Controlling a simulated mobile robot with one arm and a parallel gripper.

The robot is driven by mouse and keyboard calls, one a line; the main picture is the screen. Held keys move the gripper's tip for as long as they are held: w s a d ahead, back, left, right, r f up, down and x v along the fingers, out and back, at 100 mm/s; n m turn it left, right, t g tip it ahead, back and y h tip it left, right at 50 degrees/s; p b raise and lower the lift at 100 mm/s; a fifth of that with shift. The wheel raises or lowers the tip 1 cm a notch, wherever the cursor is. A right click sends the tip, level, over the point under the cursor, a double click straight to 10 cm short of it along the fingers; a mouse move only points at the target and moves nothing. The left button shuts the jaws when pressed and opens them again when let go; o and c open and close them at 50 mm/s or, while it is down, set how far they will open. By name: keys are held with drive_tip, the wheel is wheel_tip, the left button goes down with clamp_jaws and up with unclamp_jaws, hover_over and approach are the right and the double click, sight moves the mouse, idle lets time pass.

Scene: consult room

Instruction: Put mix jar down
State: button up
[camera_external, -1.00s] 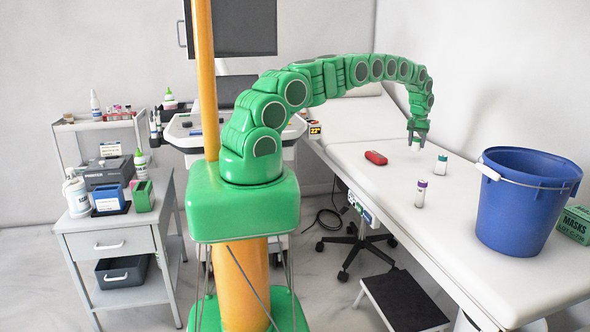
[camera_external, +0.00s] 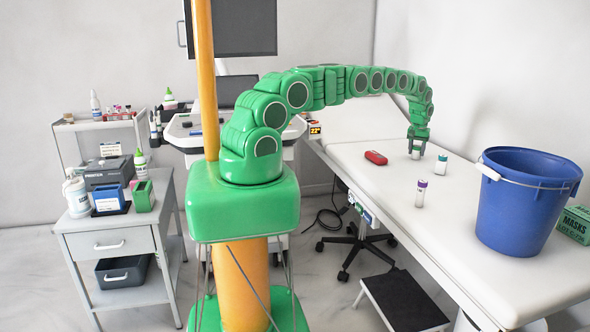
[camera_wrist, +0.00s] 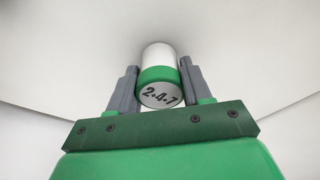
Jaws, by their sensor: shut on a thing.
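The jar in my grip is a small white cylinder with a green band and a lid marked "2+4+7" (camera_wrist: 159,76) in the wrist view. My gripper (camera_wrist: 159,88) is shut on it, with one grey finger on each side. In the external view my gripper (camera_external: 416,146) points down over the white padded couch (camera_external: 352,150), and the white jar (camera_external: 416,154) shows just below the fingers. The jar looks upright and at or very near the couch top; I cannot tell whether it touches.
A teal-capped jar (camera_external: 441,165) stands close to the right of my gripper. A purple-capped tube (camera_external: 421,193) stands nearer the front. A red case (camera_external: 376,158) lies to the left. A large blue bucket (camera_external: 525,205) and a green masks box (camera_external: 574,225) are at the right.

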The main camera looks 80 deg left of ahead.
sight(417, 147)
drive_tip(key=o, duration=1.1)
drive_tip(key=shift+o, duration=0.2)
wheel_tip(417, 147, up, 12)
drive_tip(key=s+d, duration=0.1)
drive_tip(key=shift+s+d, duration=0.15)
